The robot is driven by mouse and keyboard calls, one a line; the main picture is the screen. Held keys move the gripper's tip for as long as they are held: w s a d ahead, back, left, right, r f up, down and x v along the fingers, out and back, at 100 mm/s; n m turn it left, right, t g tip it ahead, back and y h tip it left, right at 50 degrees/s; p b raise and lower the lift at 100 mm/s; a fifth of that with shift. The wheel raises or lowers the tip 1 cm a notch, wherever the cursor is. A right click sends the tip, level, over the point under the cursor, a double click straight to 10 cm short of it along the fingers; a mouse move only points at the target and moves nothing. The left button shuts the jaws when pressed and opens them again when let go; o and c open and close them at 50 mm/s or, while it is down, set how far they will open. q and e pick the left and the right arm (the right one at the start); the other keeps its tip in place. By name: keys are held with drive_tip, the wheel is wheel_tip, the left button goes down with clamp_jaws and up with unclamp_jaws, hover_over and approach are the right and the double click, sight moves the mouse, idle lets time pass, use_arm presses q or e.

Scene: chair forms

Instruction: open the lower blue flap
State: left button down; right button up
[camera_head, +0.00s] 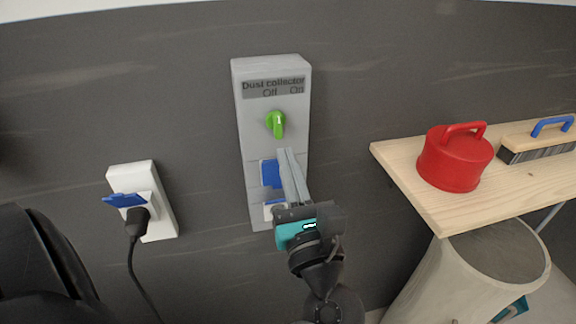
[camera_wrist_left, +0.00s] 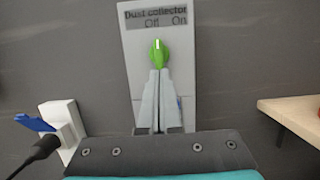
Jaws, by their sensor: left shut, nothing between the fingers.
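Below the knob is an upper blue flap (camera_head: 269,174). A lower blue flap (camera_head: 274,200) shows as a thin blue strip with a pale area under it, partly covered by my gripper; I cannot tell its angle. My left gripper (camera_head: 285,152) is shut and empty, its fingers pointing up in front of the box, tips just below the knob. My right gripper is not seen.
Left of the box is a white wall socket (camera_head: 161,226) with a raised blue flap (camera_head: 125,200) and a black plug (camera_head: 137,222). At right, a wooden shelf (camera_head: 410,182) carries a red lidded thing (camera_head: 455,165) and a brush (camera_head: 538,143), above a grey bin (camera_head: 440,275).

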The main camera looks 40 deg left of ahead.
use_arm(q)
wheel_tip(320, 180, up, 7)
drive_tip(key=p, duration=0.5)
